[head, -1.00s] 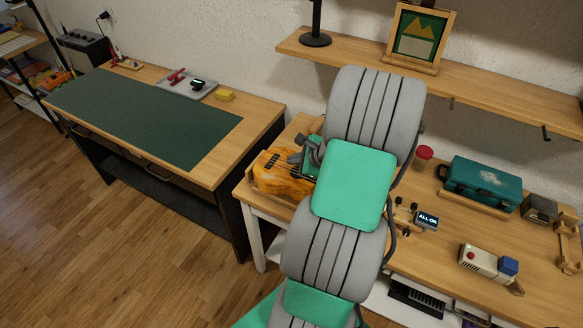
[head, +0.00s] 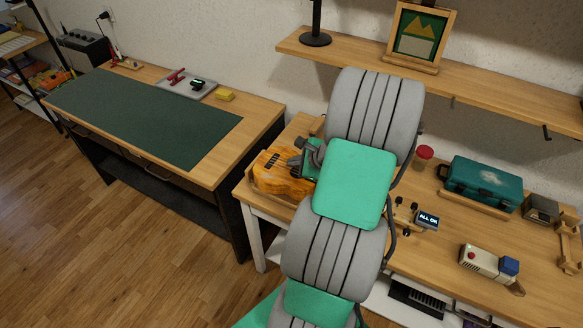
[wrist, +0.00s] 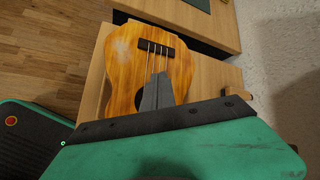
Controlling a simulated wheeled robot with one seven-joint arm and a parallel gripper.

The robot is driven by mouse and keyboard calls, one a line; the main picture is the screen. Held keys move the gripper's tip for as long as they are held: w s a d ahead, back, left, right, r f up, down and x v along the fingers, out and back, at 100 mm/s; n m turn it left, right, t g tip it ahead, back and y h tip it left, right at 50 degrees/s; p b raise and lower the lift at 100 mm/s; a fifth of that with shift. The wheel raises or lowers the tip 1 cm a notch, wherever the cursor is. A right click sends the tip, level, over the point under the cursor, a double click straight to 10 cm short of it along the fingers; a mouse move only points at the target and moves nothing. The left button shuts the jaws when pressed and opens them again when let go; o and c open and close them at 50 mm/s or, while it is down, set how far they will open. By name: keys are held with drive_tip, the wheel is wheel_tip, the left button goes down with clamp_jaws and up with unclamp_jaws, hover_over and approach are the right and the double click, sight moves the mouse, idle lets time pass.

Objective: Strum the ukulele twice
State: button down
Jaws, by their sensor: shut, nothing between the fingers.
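The ukulele (head: 274,176) lies face up on the right-hand bench, an orange-brown wooden body with a dark bridge. Its body and strings also show in the wrist view (wrist: 130,62). My gripper (wrist: 157,80) is shut and empty, with its fingertips over the strings between the bridge and the sound hole. In the head view my gripper (head: 294,160) is above the right part of the body. I cannot tell whether the fingertips touch the strings. My arm hides the neck, and the fingers cover part of the sound hole.
A wooden holder (head: 262,189) edges the ukulele. A red-lidded jar (head: 424,153), a teal case (head: 482,184), an "ALL ON" display (head: 427,220) and a small beige device (head: 484,263) stand to the right. A shelf (head: 480,77) runs above. A green-matted desk (head: 225,150) is at left.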

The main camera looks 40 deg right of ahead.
sight(294, 169)
drive_tip(key=shift+f, duration=0.2)
drive_tip(key=shift+r+p, duration=0.95)
drive_tip(key=shift+r, duration=0.1)
wheel_tip(294, 169, up, 5)
drive_tip(key=p, duration=0.4)
